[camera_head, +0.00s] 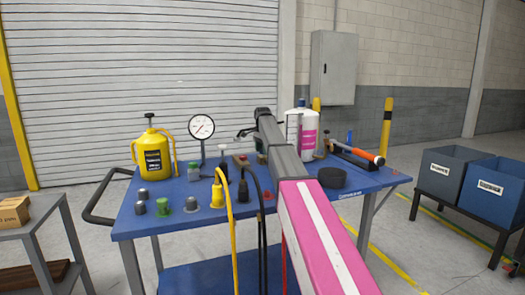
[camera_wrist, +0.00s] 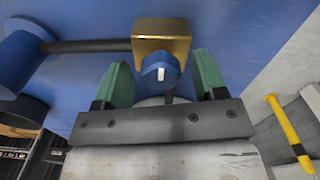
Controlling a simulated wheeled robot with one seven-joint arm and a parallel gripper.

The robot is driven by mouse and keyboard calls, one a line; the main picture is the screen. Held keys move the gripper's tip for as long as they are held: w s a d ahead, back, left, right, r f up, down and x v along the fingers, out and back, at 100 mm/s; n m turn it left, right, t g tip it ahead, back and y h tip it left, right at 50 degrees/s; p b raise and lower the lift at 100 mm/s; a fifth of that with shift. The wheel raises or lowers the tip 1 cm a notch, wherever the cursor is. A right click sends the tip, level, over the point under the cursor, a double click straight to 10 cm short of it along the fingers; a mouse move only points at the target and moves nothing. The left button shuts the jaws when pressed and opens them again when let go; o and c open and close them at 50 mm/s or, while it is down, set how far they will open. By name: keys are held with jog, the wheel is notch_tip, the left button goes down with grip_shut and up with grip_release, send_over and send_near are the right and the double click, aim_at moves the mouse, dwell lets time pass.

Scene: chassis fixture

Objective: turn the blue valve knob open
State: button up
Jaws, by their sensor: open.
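In the wrist view the blue valve knob (camera_wrist: 160,77) is a small faceted knob with a short white mark that runs up and down in the picture. It sits on the near face of a brass block (camera_wrist: 163,38). My gripper (camera_wrist: 161,62) is open, with one green finger on the left of the knob and one on the right. Gaps show on both sides, and I cannot tell how deep the fingers reach along the knob. In the head view my arm hides the knob, and my fingers cannot be made out there.
A dark pipe (camera_wrist: 90,45) runs from the block to a blue cylinder (camera_wrist: 20,62). The blue cart (camera_head: 185,185) also holds a yellow can (camera_head: 153,155), a gauge (camera_head: 201,127), white bottles (camera_head: 308,131), a black round part (camera_head: 332,178) and several small knobs and connectors.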

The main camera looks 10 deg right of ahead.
jog(key=c, duration=0.9)
jog(key=n, duration=0.4)
jog(key=shift+n, duration=0.4)
jog(key=n, duration=0.4)
jog(key=shift+s+d+n, duration=0.1)
jog(key=shift+d+n, duration=0.05)
jog(key=shift+n, duration=0.15)
jog(key=n, duration=0.4)
jog(key=shift+n, duration=0.3)
jog(key=shift+d+n, duration=0.1)
jog(key=shift+n, duration=1.9)
